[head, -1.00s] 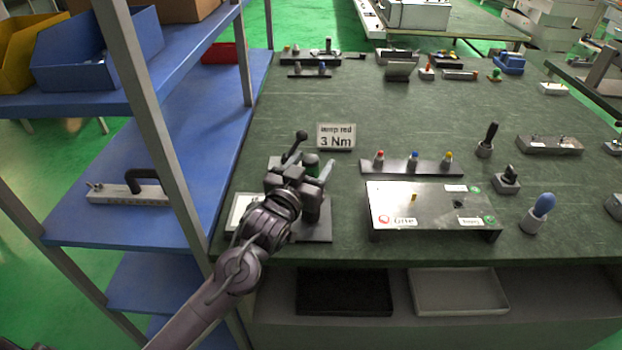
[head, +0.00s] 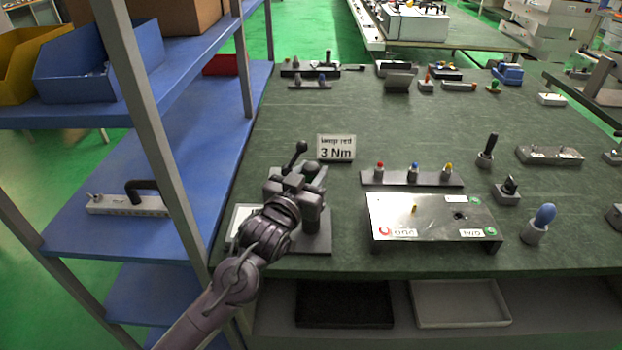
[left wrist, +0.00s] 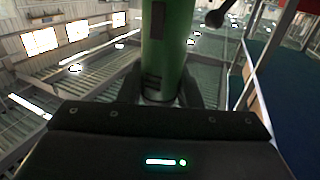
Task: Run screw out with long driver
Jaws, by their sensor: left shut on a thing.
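My left gripper (head: 298,184) is at the left end of the green bench, above a dark stand plate (head: 318,245). In the left wrist view a green cylindrical handle (left wrist: 168,45) stands between its fingers, and the gripper is shut on it. The lower part of this tool is hidden, so I cannot tell whether it is the long driver. A light metal unit (head: 432,205) with white labels sits on the bench to the right, with a small yellow piece (head: 414,209) and a dark hole (head: 459,215) on top. I cannot make out a screw. My right gripper is out of view.
A "3 Nm" sign (head: 336,148) stands behind the gripper. A rack (head: 400,179) with red, blue and yellow tops lies behind the unit. A blue-handled tool (head: 543,216) and a black-handled tool (head: 488,146) stand at right. A shelf post (head: 160,130) is close left.

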